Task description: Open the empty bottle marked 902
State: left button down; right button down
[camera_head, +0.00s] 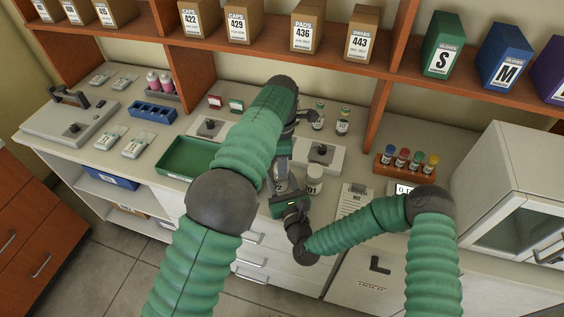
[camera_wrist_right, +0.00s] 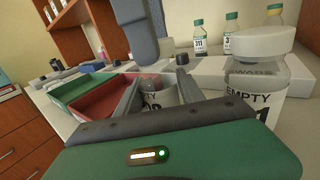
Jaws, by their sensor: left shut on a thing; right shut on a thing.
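The empty bottle marked 902 (camera_head: 281,186) stands at the counter's front, mostly hidden by my grippers. In the right wrist view, a strip of the bottle (camera_wrist_right: 158,97) with part of its number shows beyond my right gripper. My left gripper (camera_head: 281,168) reaches down from above and is shut at the bottle's top, seemingly on its cap, which is hidden. Its grey-blue finger part shows in the right wrist view (camera_wrist_right: 137,35). My right gripper (camera_head: 284,192) is shut on the bottle from the front. Whether cap and bottle are apart cannot be told.
A similar white-capped bottle (camera_head: 314,181) stands close on the right; it also shows large in the right wrist view (camera_wrist_right: 255,95). A green tray (camera_head: 172,172) lies left, a clipboard (camera_head: 352,200) right. Vials (camera_head: 343,122) and a vial rack (camera_head: 385,168) stand farther back.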

pick_arm(q)
jog(key=shift+r, duration=1.05)
pick_arm(e)
jog(key=shift+f, duration=0.1)
pick_arm(q)
jog(key=shift+r, duration=0.1)
jog(key=shift+r, duration=1.9)
pick_arm(e)
jog(key=c, duration=0.6)
grip_release()
jog(key=shift+c, duration=0.2)
